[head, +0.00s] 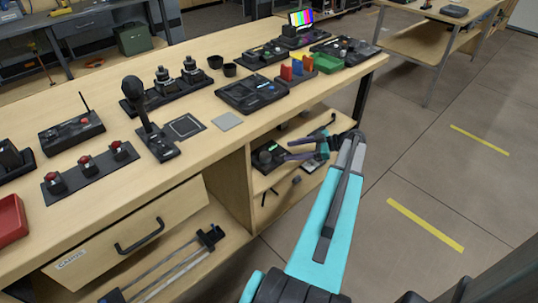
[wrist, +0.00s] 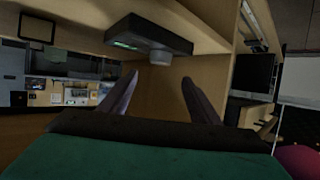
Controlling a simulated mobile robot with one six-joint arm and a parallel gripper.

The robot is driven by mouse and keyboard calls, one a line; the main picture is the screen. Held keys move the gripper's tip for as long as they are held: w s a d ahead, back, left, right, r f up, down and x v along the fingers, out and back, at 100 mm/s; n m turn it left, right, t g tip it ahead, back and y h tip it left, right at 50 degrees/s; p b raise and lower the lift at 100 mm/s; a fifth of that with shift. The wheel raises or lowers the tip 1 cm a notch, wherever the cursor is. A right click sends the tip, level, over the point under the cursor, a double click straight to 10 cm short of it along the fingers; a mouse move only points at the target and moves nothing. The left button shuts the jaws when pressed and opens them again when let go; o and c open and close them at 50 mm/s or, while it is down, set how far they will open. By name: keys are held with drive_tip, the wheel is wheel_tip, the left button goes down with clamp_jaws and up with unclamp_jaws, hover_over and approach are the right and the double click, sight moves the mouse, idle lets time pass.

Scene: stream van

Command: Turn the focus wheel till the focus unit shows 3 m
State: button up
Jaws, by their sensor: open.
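The focus unit (head: 266,160) is a small dark box on the open shelf under the bench top. In the wrist view the focus unit (wrist: 142,34) shows near the top, with a small green display (wrist: 126,43). The display's reading is too small to make out. The focus wheel (wrist: 161,57) is a grey round knob on its face. My gripper (head: 288,150) is at the shelf opening, right of the unit. In the wrist view my gripper (wrist: 159,79) has its fingers apart and empty, with the wheel beyond and between the tips, apparently not touching.
The bench top (head: 215,140) lies above the shelf and carries several control panels. A wooden side panel (head: 228,178) bounds the shelf on the left. Small dark items lie on the lower shelf. The floor (head: 400,170) to the right is clear.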

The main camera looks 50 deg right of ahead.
sight(268, 155)
drive_tip(key=x, duration=1)
drive_tip(key=shift+w+a+f, duration=0.15)
drive_tip(key=shift+w+f, duration=0.05)
drive_tip(key=shift+w, duration=0.05)
drive_tip(key=c, duration=1.1)
drive_tip(key=shift+o, duration=0.2)
drive_tip(key=shift+a+f+m+h+b, duration=0.15)
drive_tip(key=shift+m+h+b, duration=0.3)
drive_tip(key=shift+b, duration=0.5)
drive_tip(key=m+t+h+b, duration=0.1)
drive_tip(key=m+h+b, duration=0.1)
drive_tip(key=b, duration=0.3)
drive_tip(key=shift+s+a+h, duration=0.1)
drive_tip(key=shift+s+h, duration=0.05)
drive_tip(key=shift+h, duration=0.1)
drive_tip(key=shift+m+t, duration=0.25)
drive_tip(key=shift+t, duration=0.15)
drive_tip(key=o, duration=1.1)
drive_tip(key=shift+c, duration=0.2)
